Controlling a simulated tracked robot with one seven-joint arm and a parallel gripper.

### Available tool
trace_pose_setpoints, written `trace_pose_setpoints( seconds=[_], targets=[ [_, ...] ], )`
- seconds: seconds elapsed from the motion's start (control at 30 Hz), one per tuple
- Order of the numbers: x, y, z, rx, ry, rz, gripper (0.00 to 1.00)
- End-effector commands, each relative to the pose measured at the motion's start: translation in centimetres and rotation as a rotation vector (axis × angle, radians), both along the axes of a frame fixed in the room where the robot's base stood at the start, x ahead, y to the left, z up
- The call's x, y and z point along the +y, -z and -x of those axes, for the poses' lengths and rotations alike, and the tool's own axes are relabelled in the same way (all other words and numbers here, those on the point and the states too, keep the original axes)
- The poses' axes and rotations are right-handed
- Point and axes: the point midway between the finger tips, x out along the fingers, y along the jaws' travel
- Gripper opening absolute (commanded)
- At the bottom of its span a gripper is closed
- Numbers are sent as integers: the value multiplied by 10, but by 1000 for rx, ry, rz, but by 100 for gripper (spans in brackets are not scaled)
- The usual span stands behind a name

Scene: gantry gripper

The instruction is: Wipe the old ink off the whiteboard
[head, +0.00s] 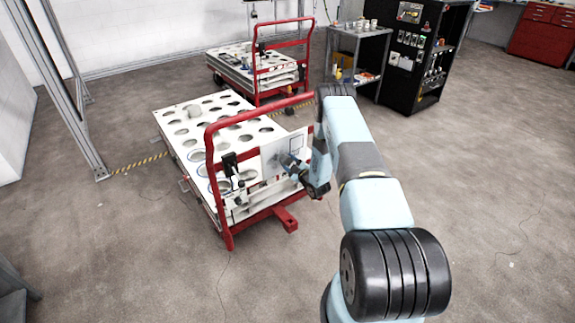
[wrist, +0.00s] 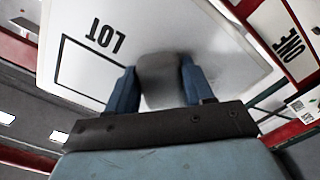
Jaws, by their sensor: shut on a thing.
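The whiteboard (head: 271,160) is a pale panel standing upright at the red-handled end of the nearer cart. It fills much of the wrist view (wrist: 185,30), where it appears upside down with the black letters LOT and a black outlined box. My gripper (head: 291,163) is at the board's face, toward its right part. In the wrist view my gripper (wrist: 158,85) is shut on a grey, rounded wiper (wrist: 160,72), with a blue finger on each side. The wiper lies against or very close to the board; contact is not clear. The wiper hides part of the board, and I cannot make out ink strokes.
The nearer cart (head: 180,150) has a white top with round holes and a red handle frame (head: 208,160) around the board. Dark clamp-like parts (head: 230,163) hang left of the board. A second cart (head: 240,70) and a black tool rack (head: 405,75) stand behind. Floor is open left and right.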

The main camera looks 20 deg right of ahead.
Motion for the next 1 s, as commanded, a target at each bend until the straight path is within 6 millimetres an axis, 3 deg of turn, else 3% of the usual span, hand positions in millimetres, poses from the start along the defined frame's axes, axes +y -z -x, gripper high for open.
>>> trace_pose_setpoints(
  seconds=[0.3,1.0],
  targets=[
    [2,-16,-3,-2,-1,-1,27],
    [33,-16,9,-2,-4,-2,27]
  ],
)
